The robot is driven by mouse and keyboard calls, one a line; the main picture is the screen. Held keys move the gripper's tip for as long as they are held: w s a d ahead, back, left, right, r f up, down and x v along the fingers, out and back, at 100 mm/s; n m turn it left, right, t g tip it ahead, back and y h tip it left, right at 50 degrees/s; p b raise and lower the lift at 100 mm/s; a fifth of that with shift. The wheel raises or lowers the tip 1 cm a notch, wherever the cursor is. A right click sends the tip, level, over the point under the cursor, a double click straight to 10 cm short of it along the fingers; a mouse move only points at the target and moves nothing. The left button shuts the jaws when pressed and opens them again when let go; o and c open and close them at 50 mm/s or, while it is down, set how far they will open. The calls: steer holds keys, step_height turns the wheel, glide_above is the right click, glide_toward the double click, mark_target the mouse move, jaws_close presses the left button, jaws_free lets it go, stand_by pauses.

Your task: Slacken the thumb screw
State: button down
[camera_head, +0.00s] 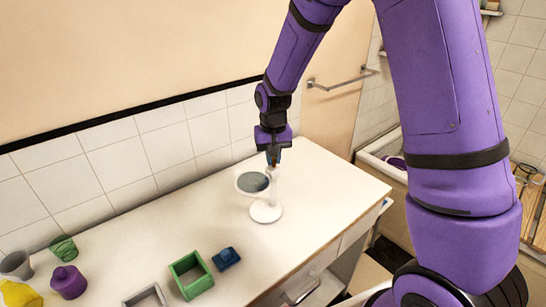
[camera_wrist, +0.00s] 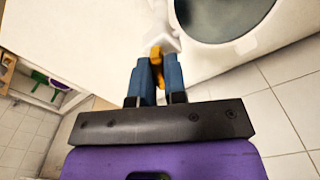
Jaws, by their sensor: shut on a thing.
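A white stand (camera_head: 266,213) with a round grey mirror (camera_head: 252,182) is upright on the white counter. The mirror also shows at the top of the wrist view (camera_wrist: 222,12). The thumb screw (camera_wrist: 155,53) is orange and sits by a white part of the stand, between my fingers. My gripper (camera_head: 273,158) points down at the top of the stand's post. In the wrist view its blue fingers (camera_wrist: 157,66) are shut on the thumb screw, which they partly cover. The screw is too small to make out in the head view.
On the counter's near left are a green open box (camera_head: 190,277), a blue lid-like piece (camera_head: 226,258), a purple jar (camera_head: 68,282), a yellow object (camera_head: 20,294) and cups. The tiled wall stands close behind the mirror. The counter right of the stand (camera_head: 335,185) is clear.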

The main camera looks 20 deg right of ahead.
steer(key=n, duration=1)
steer(key=shift+n, duration=2.1)
steer(key=c, duration=1.2)
jaws_free()
steer(key=shift+o, duration=0.2)
step_height(320, 180, up, 11)
steer(key=shift+f, duration=0.1)
